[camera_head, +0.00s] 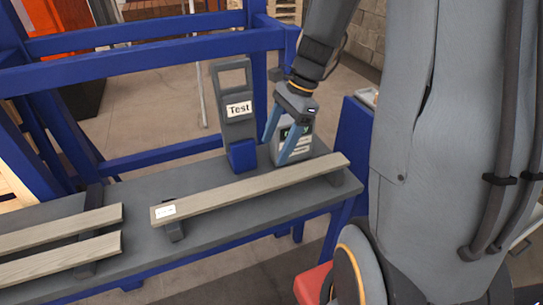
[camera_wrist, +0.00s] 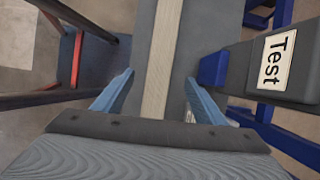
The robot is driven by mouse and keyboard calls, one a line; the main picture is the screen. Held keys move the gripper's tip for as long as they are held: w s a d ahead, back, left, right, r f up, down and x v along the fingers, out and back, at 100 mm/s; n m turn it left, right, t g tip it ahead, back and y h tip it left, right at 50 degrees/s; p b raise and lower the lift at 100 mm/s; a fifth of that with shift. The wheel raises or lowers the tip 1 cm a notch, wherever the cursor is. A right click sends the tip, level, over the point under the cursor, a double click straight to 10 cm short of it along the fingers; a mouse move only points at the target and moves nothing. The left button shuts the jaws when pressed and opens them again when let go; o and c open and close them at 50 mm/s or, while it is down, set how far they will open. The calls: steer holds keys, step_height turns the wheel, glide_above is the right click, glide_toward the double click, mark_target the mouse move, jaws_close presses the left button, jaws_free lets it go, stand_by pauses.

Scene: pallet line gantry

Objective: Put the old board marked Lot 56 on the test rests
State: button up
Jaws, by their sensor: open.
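In the wrist view the board (camera_wrist: 160,60) runs between my open fingers (camera_wrist: 159,78), without visible contact. A grey stand with a "Test" sign (camera_head: 239,109) rises behind the board; the sign also shows in the wrist view (camera_wrist: 278,59).
Two paler boards, one behind (camera_head: 60,230) and one in front (camera_head: 60,260), lie at the bench's left on a dark support. A grey box-like device (camera_head: 301,146) with a partly hidden label stands behind the board. Blue frame beams (camera_head: 150,46) cross behind the bench (camera_head: 225,225).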

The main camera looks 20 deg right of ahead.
steer(key=s+a+n+h, duration=0.2)
steer(key=s+n, duration=0.2)
steer(key=n, duration=0.5)
steer(key=s+a+f+n+t+h, duration=0.1)
steer(key=s+a+n+h, duration=0.1)
steer(key=s+n, duration=0.3)
steer(key=n, duration=0.3)
steer(key=shift+s+a+f+n, duration=0.15)
steer(key=shift+a+n, duration=0.2)
steer(key=shift+n, duration=0.05)
